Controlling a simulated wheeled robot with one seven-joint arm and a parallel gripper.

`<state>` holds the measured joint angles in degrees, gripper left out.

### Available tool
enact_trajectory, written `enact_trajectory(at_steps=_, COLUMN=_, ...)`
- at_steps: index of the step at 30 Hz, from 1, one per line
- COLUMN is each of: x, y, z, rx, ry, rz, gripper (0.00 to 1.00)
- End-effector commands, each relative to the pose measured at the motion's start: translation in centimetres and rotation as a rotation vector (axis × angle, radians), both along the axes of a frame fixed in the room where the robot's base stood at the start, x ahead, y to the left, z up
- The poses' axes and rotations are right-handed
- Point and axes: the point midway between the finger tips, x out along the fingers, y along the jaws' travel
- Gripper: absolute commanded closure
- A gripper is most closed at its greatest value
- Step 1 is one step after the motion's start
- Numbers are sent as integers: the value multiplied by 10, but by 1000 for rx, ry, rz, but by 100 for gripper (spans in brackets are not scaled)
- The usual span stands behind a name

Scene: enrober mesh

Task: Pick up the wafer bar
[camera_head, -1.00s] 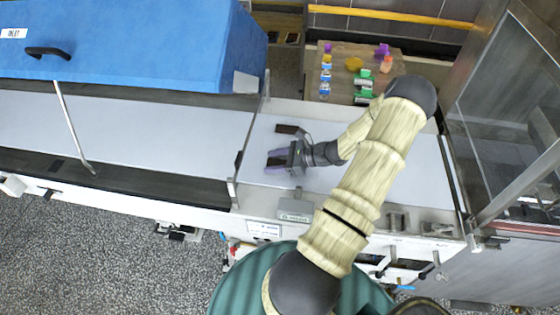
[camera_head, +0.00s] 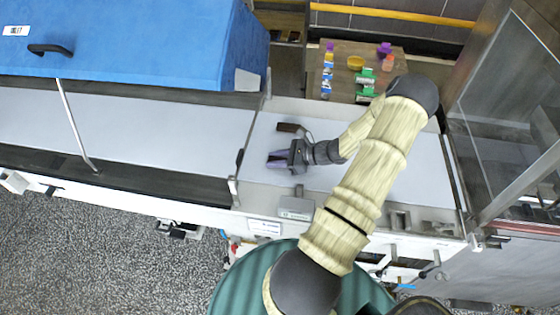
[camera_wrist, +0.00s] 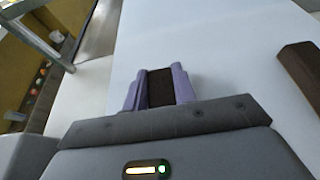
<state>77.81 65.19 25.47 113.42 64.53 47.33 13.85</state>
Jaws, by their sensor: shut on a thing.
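My gripper (camera_head: 270,159) has its purple fingers shut on a dark brown wafer bar, low over the white belt surface. In the wrist view the held wafer bar (camera_wrist: 160,88) fills the gap between my two gripper fingertips (camera_wrist: 160,84). I cannot tell whether it touches the belt. A second dark brown bar (camera_head: 290,128) lies apart on the belt, just beyond my gripper. It also shows at the right edge of the wrist view (camera_wrist: 302,72).
A blue hood (camera_head: 130,45) covers the machine at the left. A glass-sided cabinet (camera_head: 505,85) stands at the right. Behind the belt, a wooden table (camera_head: 345,75) carries several small coloured items. The white belt (camera_head: 400,180) is clear around the two bars.

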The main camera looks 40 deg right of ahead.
Motion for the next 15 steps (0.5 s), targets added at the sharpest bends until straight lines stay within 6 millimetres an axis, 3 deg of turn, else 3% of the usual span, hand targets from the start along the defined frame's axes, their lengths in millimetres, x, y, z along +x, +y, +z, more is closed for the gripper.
enact_trajectory(at_steps=8, x=0, y=-1, z=11, rx=-2, ry=-1, rz=0, gripper=86)
enact_trajectory(at_steps=15, x=0, y=0, z=44, rx=-5, ry=-1, rz=3, gripper=86)
